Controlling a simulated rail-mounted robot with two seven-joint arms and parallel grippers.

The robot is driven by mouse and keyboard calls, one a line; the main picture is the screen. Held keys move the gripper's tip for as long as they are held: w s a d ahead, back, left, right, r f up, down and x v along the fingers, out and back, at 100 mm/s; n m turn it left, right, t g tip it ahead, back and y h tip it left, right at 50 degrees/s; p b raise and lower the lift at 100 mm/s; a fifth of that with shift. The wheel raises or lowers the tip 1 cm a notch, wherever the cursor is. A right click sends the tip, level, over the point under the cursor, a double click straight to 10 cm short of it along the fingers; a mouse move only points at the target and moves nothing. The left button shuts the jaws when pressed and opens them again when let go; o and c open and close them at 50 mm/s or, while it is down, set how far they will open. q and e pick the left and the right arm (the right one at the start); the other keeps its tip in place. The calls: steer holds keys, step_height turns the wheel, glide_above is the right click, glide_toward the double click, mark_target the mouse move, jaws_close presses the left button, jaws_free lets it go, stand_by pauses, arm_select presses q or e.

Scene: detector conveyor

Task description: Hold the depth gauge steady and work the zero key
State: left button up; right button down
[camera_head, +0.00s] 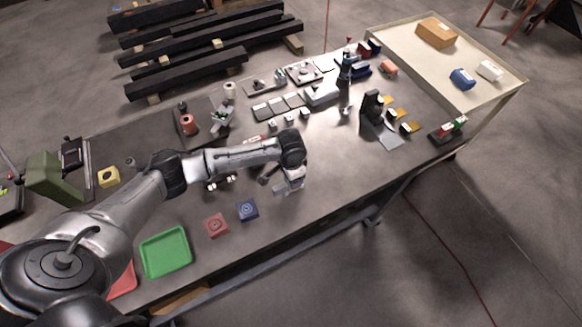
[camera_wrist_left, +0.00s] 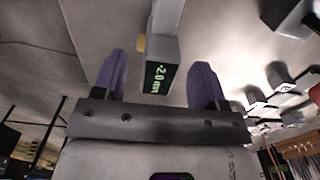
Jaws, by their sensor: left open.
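The depth gauge (camera_wrist_left: 166,40) shows in the left wrist view as a grey body with a lit green display reading about -2.0 mm. A yellow key (camera_wrist_left: 141,43) sticks out from its left side. My left gripper (camera_wrist_left: 161,66) is open, with one purple finger on each side of the gauge's display end and visible gaps between. In the head view my left gripper (camera_head: 288,184) is low over the middle of the bench, and I cannot clearly pick out the gauge there. My right gripper is not in view.
On the bench (camera_head: 345,165), a blue block (camera_head: 248,209), a red block (camera_head: 216,225) and a green tray (camera_head: 165,251) lie near the front edge. A black stand (camera_head: 370,104) is farther right. Bare bench lies right of my left gripper.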

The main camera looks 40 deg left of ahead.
arm_select(q)
steer(key=shift+f, duration=1.05)
steer(key=shift+c, duration=0.3)
jaws_close()
stand_by(2.4)
